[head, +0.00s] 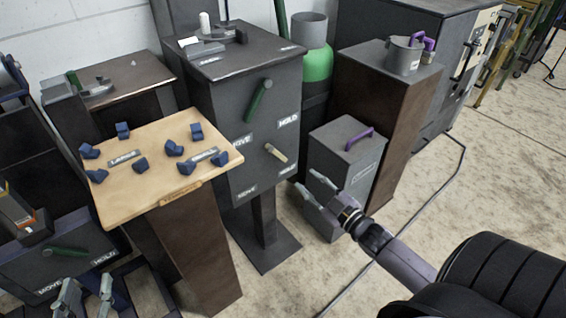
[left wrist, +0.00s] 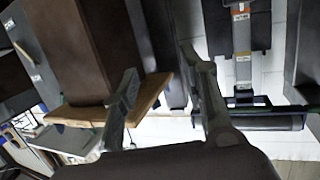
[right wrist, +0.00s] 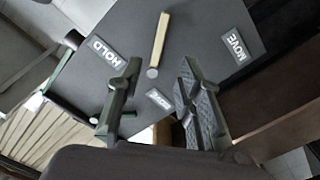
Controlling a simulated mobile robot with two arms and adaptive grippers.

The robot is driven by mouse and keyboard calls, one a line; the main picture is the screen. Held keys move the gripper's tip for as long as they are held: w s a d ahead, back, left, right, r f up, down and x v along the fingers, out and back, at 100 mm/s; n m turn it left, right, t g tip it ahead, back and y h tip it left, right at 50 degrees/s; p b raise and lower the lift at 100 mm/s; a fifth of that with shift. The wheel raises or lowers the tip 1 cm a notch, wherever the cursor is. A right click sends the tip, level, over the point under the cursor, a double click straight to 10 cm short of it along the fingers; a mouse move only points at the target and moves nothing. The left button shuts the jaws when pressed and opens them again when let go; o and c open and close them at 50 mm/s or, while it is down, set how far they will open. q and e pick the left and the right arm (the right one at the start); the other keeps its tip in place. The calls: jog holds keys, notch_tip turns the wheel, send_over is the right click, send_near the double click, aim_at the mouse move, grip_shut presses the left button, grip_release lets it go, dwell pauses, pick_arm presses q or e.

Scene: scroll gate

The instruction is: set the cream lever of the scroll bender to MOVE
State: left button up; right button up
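The scroll bender (head: 222,120) is a dark grey cabinet on a post, in the middle of the head view. Its cream lever (head: 276,153) sits low on the front face and slants down to the right, towards the lower HOLD label (head: 287,170). The lower MOVE label (head: 247,192) is to its lower left. The lever also shows in the right wrist view (right wrist: 160,40), beyond the fingertips. My right gripper (head: 308,186) is open and empty, to the lower right of the lever and apart from it. My left gripper (head: 88,287) is open and empty at the lower left.
A green lever (head: 259,100) is above the cream one. A wooden-topped stand (head: 135,198) with several blue blocks stands left of the bender. A grey box with a purple handle (head: 345,160) stands close behind my right gripper. Open floor (head: 505,170) lies at the right.

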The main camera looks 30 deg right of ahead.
jog(key=b, duration=0.2)
send_near(280, 157)
jog(key=w, duration=0.4)
jog(key=w+b, duration=0.1)
jog(key=w, duration=0.2)
jog(key=shift+w+a, duration=0.25)
jog(key=shift+w, duration=0.05)
pick_arm(q)
notch_tip(280, 157, up, 14)
jog(key=s+d+t+h, duration=0.1)
jog(key=s+t+h, duration=0.1)
jog(key=t, duration=0.7)
jog(key=shift+d+h, duration=0.2)
jog(key=shift+h, duration=0.2)
pick_arm(e)
jog(key=shift+w, duration=0.45)
pick_arm(q)
jog(key=shift+s+r, duration=0.1)
pick_arm(e)
jog(key=shift+c, duration=0.3)
grip_shut()
